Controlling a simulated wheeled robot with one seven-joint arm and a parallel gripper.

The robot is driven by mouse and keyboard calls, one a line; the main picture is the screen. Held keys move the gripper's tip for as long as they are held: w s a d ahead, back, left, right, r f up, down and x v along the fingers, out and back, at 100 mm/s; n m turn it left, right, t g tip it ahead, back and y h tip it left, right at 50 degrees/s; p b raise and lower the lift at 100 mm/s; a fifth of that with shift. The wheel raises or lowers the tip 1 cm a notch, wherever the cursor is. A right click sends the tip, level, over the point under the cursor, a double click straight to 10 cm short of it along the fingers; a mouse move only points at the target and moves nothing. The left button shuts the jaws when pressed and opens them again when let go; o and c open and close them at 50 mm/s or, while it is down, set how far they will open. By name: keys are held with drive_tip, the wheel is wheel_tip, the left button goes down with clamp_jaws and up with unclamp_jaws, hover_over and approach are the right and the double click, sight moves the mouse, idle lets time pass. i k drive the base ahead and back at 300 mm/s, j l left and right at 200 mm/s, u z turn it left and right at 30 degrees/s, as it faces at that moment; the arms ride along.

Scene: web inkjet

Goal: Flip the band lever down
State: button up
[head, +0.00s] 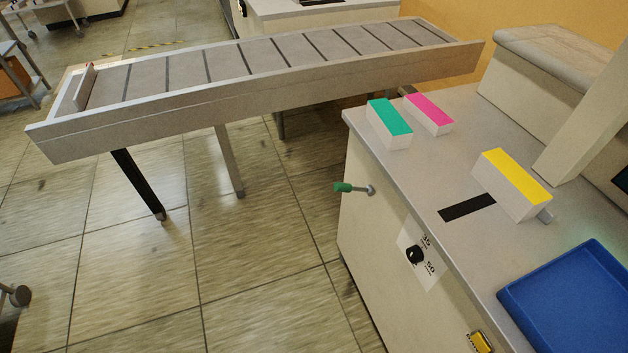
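A lever with a green grip (343,187) and a short metal shaft sticks out from the front face of the light grey cabinet (375,250), near its upper left corner. The grip points left in the picture, roughly level, with its round pivot at the right end. No label beside it can be read, so I cannot tell from markings that it is the band lever. My gripper is not in view.
A black dial (415,254) marked 35 and 50 and a yellow part (481,341) are on the same face. Green (389,122), pink (429,113) and yellow-topped (511,183) boxes and a blue tray (575,300) are on top.

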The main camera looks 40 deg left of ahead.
sight(339, 186)
drive_tip(key=i+l+u, duration=0.1)
drive_tip(key=u, duration=0.4)
drive_tip(key=l+u, duration=0.3)
drive_tip(key=u, duration=0.15)
drive_tip(key=l+u, duration=0.25)
drive_tip(key=u, duration=0.25)
drive_tip(key=l, duration=0.75)
drive_tip(key=i+j+u, duration=0.4)
drive_tip(key=k+l, duration=0.1)
